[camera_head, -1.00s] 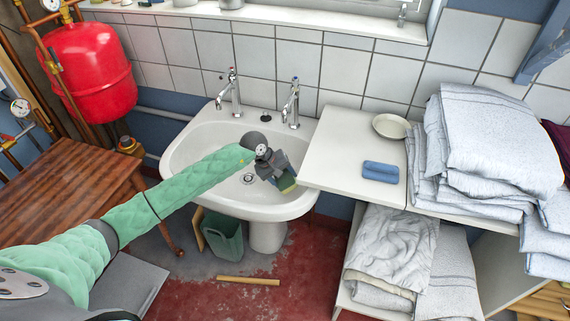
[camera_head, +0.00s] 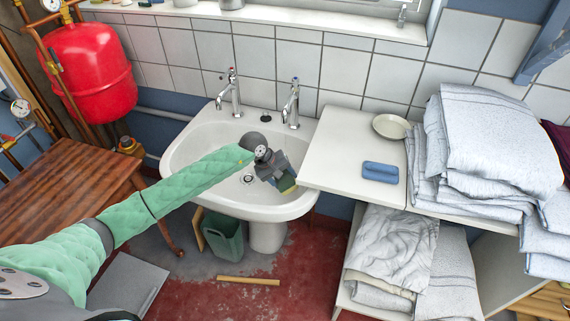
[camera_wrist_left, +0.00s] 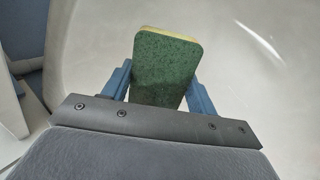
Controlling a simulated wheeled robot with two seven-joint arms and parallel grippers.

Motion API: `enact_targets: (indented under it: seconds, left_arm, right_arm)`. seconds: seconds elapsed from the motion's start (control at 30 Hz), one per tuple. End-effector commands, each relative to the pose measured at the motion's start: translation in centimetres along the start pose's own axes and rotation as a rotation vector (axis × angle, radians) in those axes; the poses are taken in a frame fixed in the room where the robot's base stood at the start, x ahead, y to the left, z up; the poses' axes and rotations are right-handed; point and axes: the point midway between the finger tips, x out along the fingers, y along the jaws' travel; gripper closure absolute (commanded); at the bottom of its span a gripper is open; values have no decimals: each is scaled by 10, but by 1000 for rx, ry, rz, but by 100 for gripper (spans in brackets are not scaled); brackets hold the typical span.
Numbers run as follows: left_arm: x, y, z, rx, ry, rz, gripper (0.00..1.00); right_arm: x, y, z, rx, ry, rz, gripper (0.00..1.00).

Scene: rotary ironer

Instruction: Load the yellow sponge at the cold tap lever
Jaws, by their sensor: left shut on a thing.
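The sponge (camera_wrist_left: 165,68) is yellow with a dark green scouring side. My left gripper (camera_wrist_left: 162,85) is shut on it, with one blue finger on each side. In the head view the sponge (camera_head: 287,185) shows at the tip of the left gripper (camera_head: 276,175), over the front right of the white basin (camera_head: 205,140). Two chrome taps stand at the back of the basin. The left tap (camera_head: 231,95) has a red mark, and the right tap (camera_head: 291,103) has a bluish top. The sponge is in front of and below both taps, apart from them. My right gripper is not in view.
A white counter (camera_head: 345,140) adjoins the basin on the right, with a blue sponge (camera_head: 380,171) and a cream dish (camera_head: 390,126) on it. Folded towels (camera_head: 480,140) are stacked further right. A wooden table (camera_head: 70,200) stands at left, and a green bin (camera_head: 224,238) under the basin.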

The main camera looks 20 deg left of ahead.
Motion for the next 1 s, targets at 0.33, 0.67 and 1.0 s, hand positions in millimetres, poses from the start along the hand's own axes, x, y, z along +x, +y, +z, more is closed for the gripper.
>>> enact_targets:
  seconds: [0.33, 0.67, 1.0]
  left_arm:
    - [-18, 2, 22, 1, 0, -1, 60]
    - [-29, 5, 37, 1, -1, -1, 60]
    - [-29, 5, 37, 0, 0, -1, 60]
  right_arm:
    - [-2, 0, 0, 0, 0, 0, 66]
    - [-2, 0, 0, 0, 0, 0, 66]
    - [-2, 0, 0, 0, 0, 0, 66]
